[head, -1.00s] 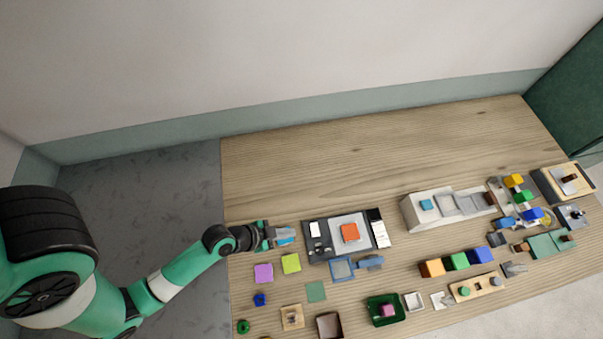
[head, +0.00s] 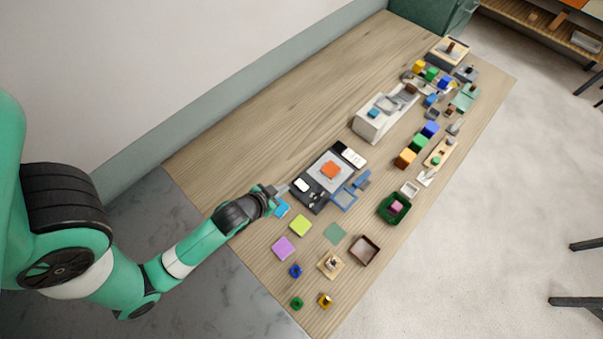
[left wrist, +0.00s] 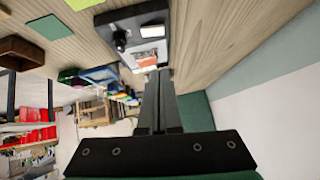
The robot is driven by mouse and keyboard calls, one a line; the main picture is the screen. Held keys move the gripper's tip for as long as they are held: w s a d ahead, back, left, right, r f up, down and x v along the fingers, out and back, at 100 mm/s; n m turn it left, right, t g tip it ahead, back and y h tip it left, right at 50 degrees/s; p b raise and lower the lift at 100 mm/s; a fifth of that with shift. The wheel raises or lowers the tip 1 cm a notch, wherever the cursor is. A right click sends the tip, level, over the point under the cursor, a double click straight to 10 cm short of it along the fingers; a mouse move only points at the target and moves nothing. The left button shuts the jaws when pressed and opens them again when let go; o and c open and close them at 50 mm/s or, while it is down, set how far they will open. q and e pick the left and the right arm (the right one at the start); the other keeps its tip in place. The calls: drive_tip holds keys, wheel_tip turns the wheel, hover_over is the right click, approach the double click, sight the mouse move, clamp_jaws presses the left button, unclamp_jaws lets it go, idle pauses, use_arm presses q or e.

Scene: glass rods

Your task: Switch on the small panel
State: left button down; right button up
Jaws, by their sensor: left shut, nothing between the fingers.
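A dark board (head: 313,196) lies on the wooden table in the head view. In the left wrist view the shut fingers (left wrist: 159,78) point toward the board (left wrist: 134,20), where a black knob (left wrist: 120,38) shows. My right gripper is out of view.
A blue tile (head: 282,208) lies just below my left gripper. Lime (head: 300,225) and purple (head: 283,248) tiles lie nearer. A blue frame (head: 344,197) adjoins the board's right side. A pale box (head: 370,125) stands beyond it. The table's far left side is clear.

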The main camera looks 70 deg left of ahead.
use_arm(q)
drive_tip(key=shift+w+a, duration=0.1)
drive_tip(key=shift+w, duration=0.1)
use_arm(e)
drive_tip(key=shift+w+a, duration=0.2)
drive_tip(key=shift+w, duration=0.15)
use_arm(q)
drive_tip(key=b, duration=0.7)
hover_over(301, 181)
drive_tip(key=s+d, duration=0.2)
wheel_tip(301, 181, down, 8)
drive_tip(key=shift+d+r, duration=0.1)
drive_tip(key=shift+s+f, duration=0.2)
drive_tip(key=shift+f, duration=0.9)
drive_tip(key=shift+a+f, duration=0.2)
drive_tip(key=shift+f, duration=0.3)
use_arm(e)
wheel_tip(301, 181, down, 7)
